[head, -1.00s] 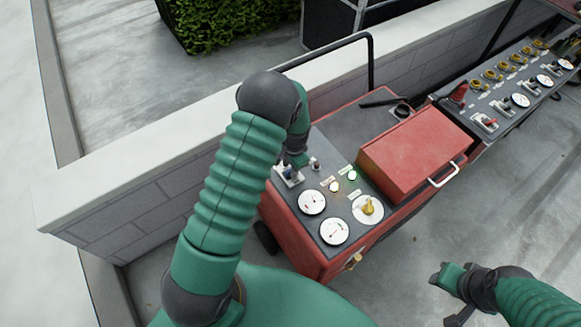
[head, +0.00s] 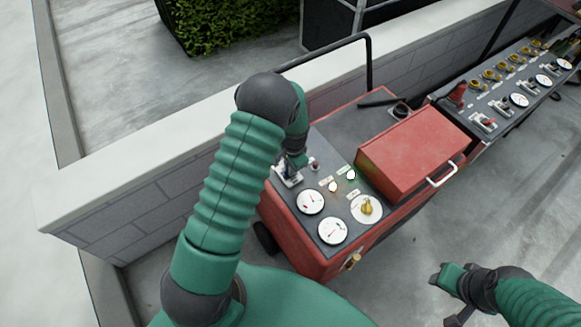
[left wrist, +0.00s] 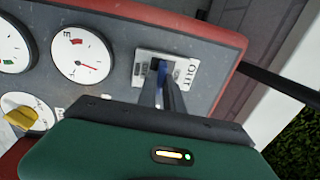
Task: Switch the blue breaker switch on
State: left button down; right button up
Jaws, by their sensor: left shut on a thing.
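The blue breaker switch (left wrist: 157,78) stands in a small light plate (left wrist: 187,75) at the corner of the red-sided control panel. My left gripper (head: 291,170) is over that plate in the head view, partly hidden behind its own arm. In the left wrist view, the left gripper (left wrist: 167,92) reaches the switch and is shut on it. The fingers and the switch overlap there, so the lever's exact tilt is hard to tell. My right gripper (head: 446,297) hangs at the lower right, empty and away from the panel, its fingers apart.
Two white gauges (head: 310,202) and a yellow knob (head: 367,207) sit on the same panel. Two small lamps (head: 351,174) are beside them. A red box (head: 412,153) with a white handle stands to the right. A low wall (head: 140,190) runs behind the panel.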

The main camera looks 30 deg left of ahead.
pick_arm(q)
jog(key=shift+a, duration=0.1)
jog(key=shift+w+a+g+h, duration=0.1)
jog(key=shift+a+g+h, duration=0.3)
jog(key=shift+h, duration=0.5)
jog(key=shift+w+a+f+h, duration=0.2)
jog(key=shift+a+h, duration=0.15)
jog(key=shift+h, duration=0.35)
jog(key=shift+w+a+f+g+h+b, duration=0.1)
jog(key=shift+a+f+g+h+b, duration=0.3)
jog(key=shift+h+b, duration=0.6)
jog(key=shift+w+a+r+g+h+b, duration=0.15)
jog(key=shift+a+g+h+b, duration=0.15)
jog(key=shift+g+h+b, duration=0.45)
jog(key=shift+t, duration=0.25)
jog(key=c, duration=1.5)
grip_release()
jog(key=shift+r, duration=0.1)
